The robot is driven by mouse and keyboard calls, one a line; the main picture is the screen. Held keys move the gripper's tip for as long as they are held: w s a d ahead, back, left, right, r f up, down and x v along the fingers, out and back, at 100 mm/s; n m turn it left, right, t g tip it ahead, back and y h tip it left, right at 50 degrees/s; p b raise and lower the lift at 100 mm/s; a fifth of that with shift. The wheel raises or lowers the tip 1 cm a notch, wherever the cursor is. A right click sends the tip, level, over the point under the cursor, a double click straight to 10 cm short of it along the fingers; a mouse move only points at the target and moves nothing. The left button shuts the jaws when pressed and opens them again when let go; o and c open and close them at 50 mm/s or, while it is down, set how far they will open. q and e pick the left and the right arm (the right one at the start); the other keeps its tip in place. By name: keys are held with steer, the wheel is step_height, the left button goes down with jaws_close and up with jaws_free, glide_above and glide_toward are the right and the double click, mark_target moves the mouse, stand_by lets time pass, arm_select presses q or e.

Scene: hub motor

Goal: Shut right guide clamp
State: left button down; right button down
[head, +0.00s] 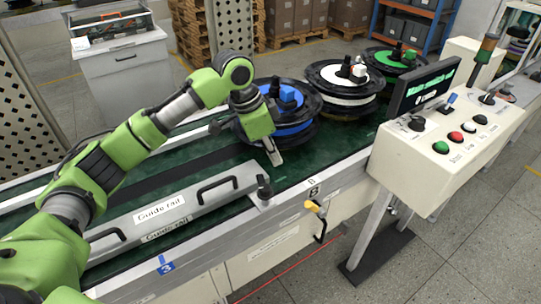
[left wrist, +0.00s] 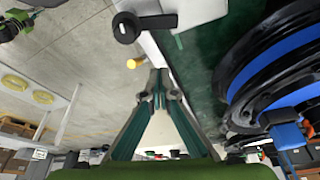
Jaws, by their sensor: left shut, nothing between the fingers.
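The right guide clamp (head: 264,188) is a small black lever standing at the right end of the grey guide rail (head: 218,196). In the left wrist view the clamp (left wrist: 126,28) shows at the top as a round black knob with a short arm over the conveyor edge. I cannot tell whether it is locked. My left gripper (head: 275,155) is shut and empty, pointing down over the green belt, apart from the clamp and behind it in the head view. Its fingertips (left wrist: 159,80) meet in the left wrist view. My right gripper cannot be made out; a green and black shape fills the wrist view's top left corner.
Blue (head: 281,124), white and green-topped spools stand on the belt right of and behind my left gripper. A yellow-handled black lever (head: 317,210) juts from the conveyor's front below the clamp. The button console (head: 446,135) stands to the right.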

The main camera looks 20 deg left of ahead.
arm_select(q)
steer(key=x, duration=0.7)
steer(key=shift+a+f, duration=0.1)
steer(key=shift+s+a+p, duration=0.25)
steer(key=shift+s+a, duration=0.3)
steer(key=shift+a, duration=0.25)
steer(key=shift+s+a+p, duration=0.25)
steer(key=shift+s+a, duration=0.3)
steer(key=shift+a, duration=0.25)
